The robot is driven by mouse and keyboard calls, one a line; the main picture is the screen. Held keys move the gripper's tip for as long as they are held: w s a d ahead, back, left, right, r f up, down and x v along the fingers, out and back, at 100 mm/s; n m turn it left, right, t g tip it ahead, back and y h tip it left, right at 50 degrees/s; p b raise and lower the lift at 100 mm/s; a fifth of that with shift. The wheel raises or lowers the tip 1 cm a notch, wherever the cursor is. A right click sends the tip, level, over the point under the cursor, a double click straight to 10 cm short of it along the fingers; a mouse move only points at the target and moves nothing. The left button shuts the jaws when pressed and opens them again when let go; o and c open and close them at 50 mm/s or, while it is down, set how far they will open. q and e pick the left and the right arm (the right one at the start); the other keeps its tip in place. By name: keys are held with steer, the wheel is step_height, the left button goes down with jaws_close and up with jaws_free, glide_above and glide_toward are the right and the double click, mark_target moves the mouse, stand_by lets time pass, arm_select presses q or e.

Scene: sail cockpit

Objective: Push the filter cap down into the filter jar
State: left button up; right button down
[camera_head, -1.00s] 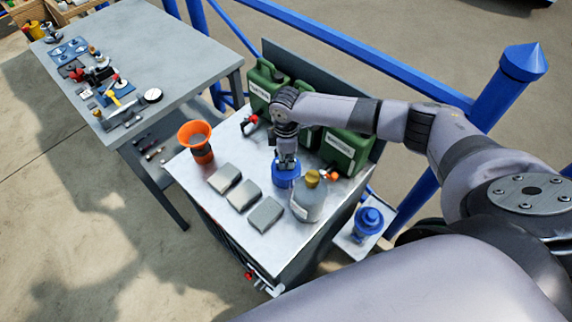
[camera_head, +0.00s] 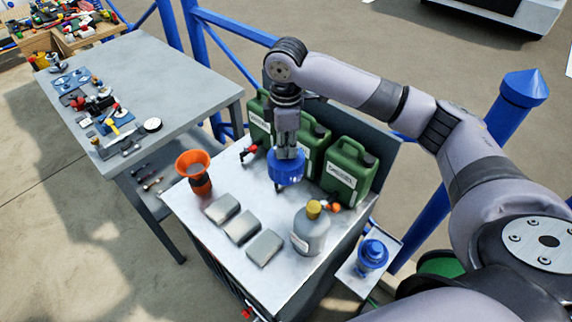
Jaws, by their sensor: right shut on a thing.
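My right gripper (camera_head: 287,150) reaches down over the metal bench top and is shut on a blue round cap (camera_head: 286,173), which I take to be the filter cap. The cap seems to hang a little above the bench, in front of the green canisters; its underside is hard to make out. A blue, jar-like filter unit (camera_head: 372,254), likely the filter jar, stands upright on a small side shelf (camera_head: 352,275) at the bench's right. The cap is well apart from it, up and to the left. My left gripper is not in view.
The bench top (camera_head: 190,205) carries an orange funnel (camera_head: 193,165), several grey blocks (camera_head: 242,229) and a grey bottle with a yellow cap (camera_head: 311,232), between cap and side shelf. Green canisters (camera_head: 347,172) stand behind. A blue post (camera_head: 505,115) rises beyond the shelf.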

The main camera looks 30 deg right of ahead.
steer(key=shift+r, duration=0.95)
steer(key=shift+r+p, duration=0.3)
steer(key=shift+r, duration=0.05)
step_height(320, 180, up, 3)
steer(key=p, duration=0.4)
steer(key=shift+f, duration=0.25)
steer(key=shift+f, duration=0.1)
